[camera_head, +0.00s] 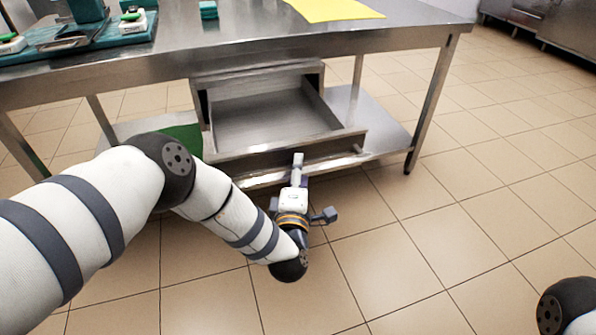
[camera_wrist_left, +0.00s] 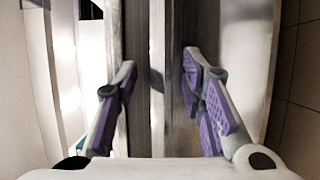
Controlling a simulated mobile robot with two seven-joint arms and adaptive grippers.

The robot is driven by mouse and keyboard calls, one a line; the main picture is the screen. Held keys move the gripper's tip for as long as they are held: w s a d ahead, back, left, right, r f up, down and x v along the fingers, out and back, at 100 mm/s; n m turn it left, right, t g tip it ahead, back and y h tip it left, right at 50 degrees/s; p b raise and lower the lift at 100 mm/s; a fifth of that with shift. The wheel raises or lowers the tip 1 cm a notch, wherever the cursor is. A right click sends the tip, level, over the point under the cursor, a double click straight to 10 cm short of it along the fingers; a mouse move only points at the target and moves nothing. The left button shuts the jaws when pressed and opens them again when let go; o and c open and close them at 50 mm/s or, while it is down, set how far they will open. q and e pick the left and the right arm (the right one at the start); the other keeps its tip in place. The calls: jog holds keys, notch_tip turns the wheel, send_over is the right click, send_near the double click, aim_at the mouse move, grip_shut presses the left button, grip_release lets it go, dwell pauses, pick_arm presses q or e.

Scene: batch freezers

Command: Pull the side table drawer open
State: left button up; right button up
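The side table's drawer (camera_head: 275,118) is a grey metal box that stands pulled out under the tabletop, and its empty inside shows in the head view. A bar handle (camera_head: 335,162) runs along its front. My left gripper (camera_head: 298,168) is at the drawer front, near the middle of the handle. In the left wrist view, my left gripper's purple-padded fingers (camera_wrist_left: 160,78) are spread, with metal strips of the drawer front (camera_wrist_left: 157,60) showing between them. Gaps show beside both pads; contact with the handle is unclear. My right gripper is out of view.
The steel table (camera_head: 240,40) carries a yellow sheet (camera_head: 335,9) and teal trays with tools (camera_head: 75,42). A lower shelf (camera_head: 385,135) and a table leg (camera_head: 432,105) stand right of the drawer. The tiled floor (camera_head: 440,235) in front is clear.

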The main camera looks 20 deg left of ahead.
pick_arm(q)
jog(key=v, duration=1.2)
